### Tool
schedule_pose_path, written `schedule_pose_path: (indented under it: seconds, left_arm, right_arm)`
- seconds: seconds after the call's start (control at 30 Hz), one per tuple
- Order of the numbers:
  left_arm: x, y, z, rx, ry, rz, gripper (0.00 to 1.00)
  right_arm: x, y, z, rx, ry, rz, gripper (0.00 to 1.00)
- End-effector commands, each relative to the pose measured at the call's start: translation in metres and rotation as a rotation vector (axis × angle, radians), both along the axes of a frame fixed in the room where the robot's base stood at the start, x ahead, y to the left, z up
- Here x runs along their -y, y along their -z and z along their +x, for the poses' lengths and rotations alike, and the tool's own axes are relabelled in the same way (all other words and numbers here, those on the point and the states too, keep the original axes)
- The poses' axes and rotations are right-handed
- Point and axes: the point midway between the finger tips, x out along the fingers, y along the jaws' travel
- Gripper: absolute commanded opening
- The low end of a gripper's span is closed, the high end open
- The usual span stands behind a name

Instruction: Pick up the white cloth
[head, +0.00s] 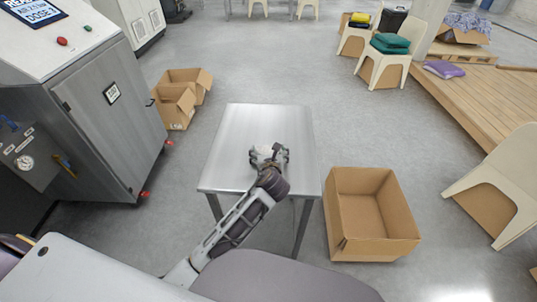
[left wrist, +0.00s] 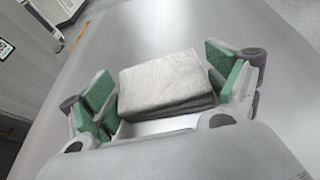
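The white cloth (left wrist: 168,82) is a folded, textured pad lying on the metal table (head: 240,130). In the left wrist view it sits between the green-padded fingers of my left gripper (left wrist: 163,88). The fingers are spread, with a gap visible on the cloth's left side; the right finger is close to the cloth, and I cannot tell whether it touches. In the head view my left gripper (head: 268,156) is over the table's middle right, and the cloth (head: 263,151) is mostly hidden by it. My right gripper is not in view.
An open empty cardboard box (head: 370,212) stands on the floor right of the table. More open boxes (head: 180,100) stand at the back left, beside the grey washer cabinet (head: 110,130). A chair (head: 497,185) and a wooden platform (head: 475,95) are at right. The rest of the tabletop is bare.

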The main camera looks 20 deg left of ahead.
Motion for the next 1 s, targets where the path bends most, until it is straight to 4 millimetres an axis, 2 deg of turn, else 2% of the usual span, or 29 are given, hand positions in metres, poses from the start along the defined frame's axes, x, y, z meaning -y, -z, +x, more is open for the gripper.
schedule_pose_path:
  seconds: [0.27, 0.47, 0.67, 1.0]
  left_arm:
    - [0.000, 0.000, 0.000, 0.000, 0.000, 0.000, 0.65]
    - [0.000, -0.008, 0.000, 0.001, -0.001, 0.001, 0.65]
    - [0.000, -0.031, 0.000, 0.003, 0.000, 0.000, 0.65]
    - [0.000, -0.080, 0.000, 0.002, 0.001, 0.000, 0.65]
  right_arm:
    - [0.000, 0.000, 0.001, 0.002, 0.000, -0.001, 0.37]
    - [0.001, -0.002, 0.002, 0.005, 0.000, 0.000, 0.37]
    - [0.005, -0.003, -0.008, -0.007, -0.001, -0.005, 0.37]
    - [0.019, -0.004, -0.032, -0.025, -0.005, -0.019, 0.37]
